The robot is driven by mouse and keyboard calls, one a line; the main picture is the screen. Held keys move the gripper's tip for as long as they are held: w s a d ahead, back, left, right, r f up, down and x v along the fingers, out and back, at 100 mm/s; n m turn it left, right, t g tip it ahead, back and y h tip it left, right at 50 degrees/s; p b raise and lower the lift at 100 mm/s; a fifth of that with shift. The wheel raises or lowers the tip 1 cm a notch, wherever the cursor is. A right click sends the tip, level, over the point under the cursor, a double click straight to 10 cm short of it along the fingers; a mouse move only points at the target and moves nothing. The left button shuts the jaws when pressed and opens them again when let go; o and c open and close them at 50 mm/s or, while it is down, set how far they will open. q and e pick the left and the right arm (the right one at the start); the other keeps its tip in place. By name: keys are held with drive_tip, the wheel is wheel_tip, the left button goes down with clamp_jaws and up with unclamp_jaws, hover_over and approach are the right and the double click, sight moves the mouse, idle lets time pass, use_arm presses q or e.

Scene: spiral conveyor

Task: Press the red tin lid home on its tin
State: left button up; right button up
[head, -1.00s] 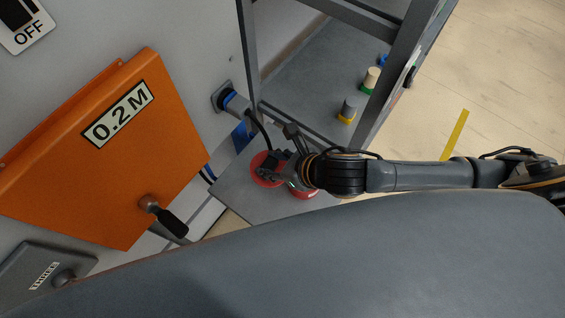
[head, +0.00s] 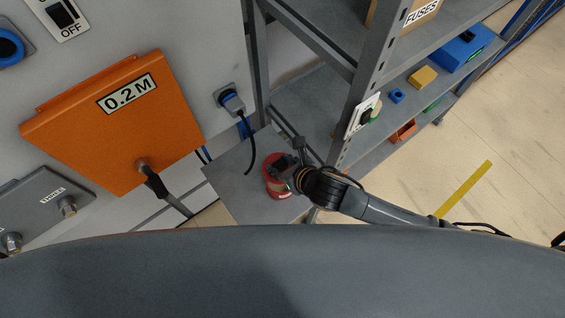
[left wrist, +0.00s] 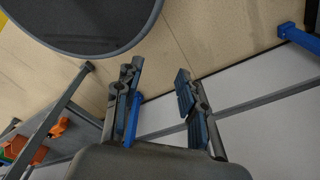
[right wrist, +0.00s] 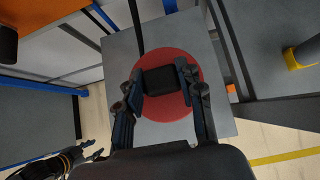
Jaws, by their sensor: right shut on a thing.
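The red tin lid (right wrist: 182,111) is a round disc with a black block-like knob (right wrist: 158,81) in the right wrist view. My right gripper (right wrist: 160,82) is shut on the knob, one finger on each side. In the head view my right gripper (head: 287,171) is over the lid (head: 270,161). The red tin (head: 281,190) shows just below the lid there, on a grey surface. The lid hides most of the tin, so I cannot tell whether the lid is seated. My left gripper (left wrist: 160,95) is open and empty in the left wrist view.
The small grey surface (head: 229,184) is bare left of the tin. A black cable (head: 249,150) hangs from a wall plug near it. A grey shelf frame (head: 352,105) stands close on the right. An orange panel (head: 120,125) with a handle is on the left.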

sight(282, 170)
drive_tip(key=shift+d+r, duration=0.1)
drive_tip(key=shift+s+f, duration=0.1)
drive_tip(key=shift+f, duration=0.1)
wheel_tip(282, 170, down, 3)
drive_tip(key=shift+r+b, duration=0.1)
drive_tip(key=shift+b, duration=0.65)
wheel_tip(282, 170, down, 2)
drive_tip(key=shift+b, duration=0.6)
use_arm(q)
drive_tip(key=f, duration=0.2)
drive_tip(key=d+f, duration=0.1)
drive_tip(key=shift+s, duration=0.4)
use_arm(e)
drive_tip(key=shift+f, duration=0.35)
use_arm(q)
drive_tip(key=shift+a+r, duration=0.1)
use_arm(e)
drive_tip(key=shift+f, duration=1.15)
use_arm(q)
drive_tip(key=shift+w, duration=0.1)
use_arm(e)
drive_tip(key=o, duration=1)
